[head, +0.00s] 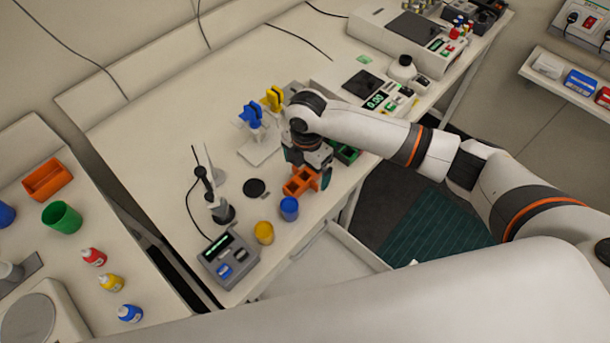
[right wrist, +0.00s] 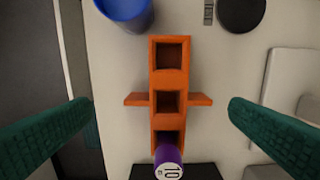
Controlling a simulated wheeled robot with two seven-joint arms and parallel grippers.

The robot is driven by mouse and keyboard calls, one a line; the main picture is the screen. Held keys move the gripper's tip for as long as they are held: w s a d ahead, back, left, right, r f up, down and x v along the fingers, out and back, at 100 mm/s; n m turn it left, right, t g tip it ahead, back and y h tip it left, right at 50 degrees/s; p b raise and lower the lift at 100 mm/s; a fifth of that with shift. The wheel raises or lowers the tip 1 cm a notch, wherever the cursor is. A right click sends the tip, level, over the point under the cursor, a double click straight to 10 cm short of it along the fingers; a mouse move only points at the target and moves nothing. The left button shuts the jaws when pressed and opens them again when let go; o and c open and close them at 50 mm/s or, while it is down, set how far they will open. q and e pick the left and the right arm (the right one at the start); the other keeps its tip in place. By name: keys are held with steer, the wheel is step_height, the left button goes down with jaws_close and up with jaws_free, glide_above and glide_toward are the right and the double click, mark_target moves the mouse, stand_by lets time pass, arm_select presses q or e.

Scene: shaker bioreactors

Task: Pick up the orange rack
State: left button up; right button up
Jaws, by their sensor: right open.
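The orange rack (head: 299,182) stands on the table near its front edge, partly hidden by my right gripper (head: 309,168) in the head view. In the right wrist view the orange rack (right wrist: 168,75) shows three square wells in a row and a tab on each side. A vial with a purple cap (right wrist: 168,155) sits at the lower well; the other two look empty. My right gripper (right wrist: 163,112) is open, with one green finger on each side of the rack, apart from the tabs. My left gripper is not in view.
A blue cup (head: 289,207) and a yellow cup (head: 264,232) stand close to the rack. A green rack (head: 346,153) is just right of the gripper. A black disc (head: 255,188) and a meter (head: 228,260) lie to the left. A balance (head: 375,95) stands behind.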

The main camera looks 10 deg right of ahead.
mark_target(305, 176)
steer(key=f+p, duration=0.1)
steer(key=f, duration=0.1)
steer(key=w+f+p, duration=0.1)
steer(key=f, duration=0.1)
steer(key=shift+a+f, duration=0.1)
steer(key=shift+f, duration=0.1)
steer(key=shift+s+f, duration=0.1)
steer(key=shift+f, duration=0.25)
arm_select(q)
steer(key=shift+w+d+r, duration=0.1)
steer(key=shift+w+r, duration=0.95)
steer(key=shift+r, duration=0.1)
arm_select(e)
steer(key=shift+f, duration=0.2)
steer(key=c, duration=1)
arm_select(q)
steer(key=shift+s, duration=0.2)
arm_select(e)
steer(key=shift+o, duration=0.2)
steer(key=shift+r, duration=0.1)
